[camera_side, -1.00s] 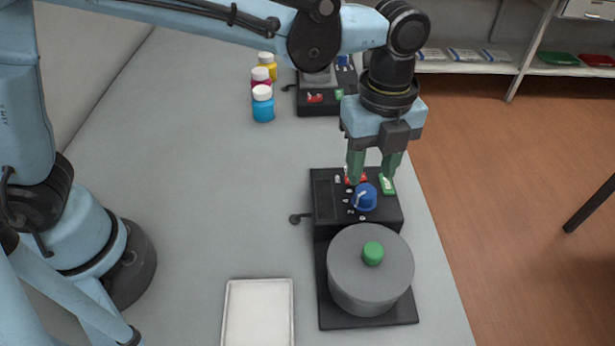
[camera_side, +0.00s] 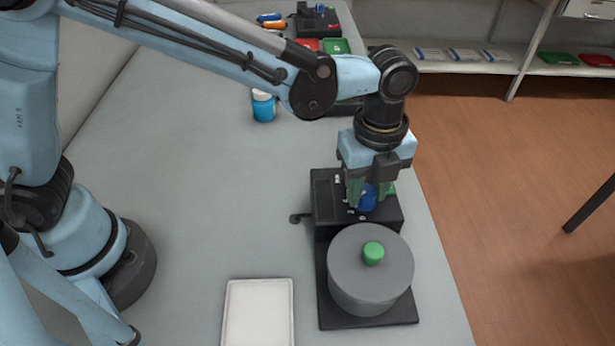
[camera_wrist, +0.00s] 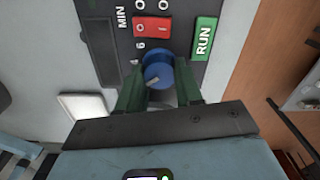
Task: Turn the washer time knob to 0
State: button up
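The blue time knob (camera_side: 367,198) sits on the black washer panel (camera_side: 328,205); it also shows in the wrist view (camera_wrist: 158,70). A pale pointer mark on the knob faces the lower left in the wrist view. My gripper (camera_side: 369,196) is lowered over the panel, one finger on each side of the knob. In the wrist view my gripper's fingers (camera_wrist: 158,80) lie close to both sides of the knob; I cannot tell if they touch it. MIN, some digits, a red switch (camera_wrist: 152,28) and a green RUN button (camera_wrist: 204,39) show nearby.
The grey drum (camera_side: 350,275) with a green cap (camera_side: 373,253) stands just in front of the panel. A white tray (camera_side: 258,315) lies to its left. A blue bottle (camera_side: 263,108) and another dark device (camera_side: 317,20) stand behind. The grey table is clear at left.

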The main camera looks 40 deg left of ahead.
aim_at(367, 191)
jog(key=shift+n, duration=0.3)
jog(key=shift+c, duration=0.3)
jog(key=n, duration=0.3)
jog(key=shift+n, duration=2.2)
jog(key=o, duration=0.8)
jog(key=shift+c, duration=0.2)
jog(key=shift+r, duration=0.15)
notch_tip(367, 191, up, 12)
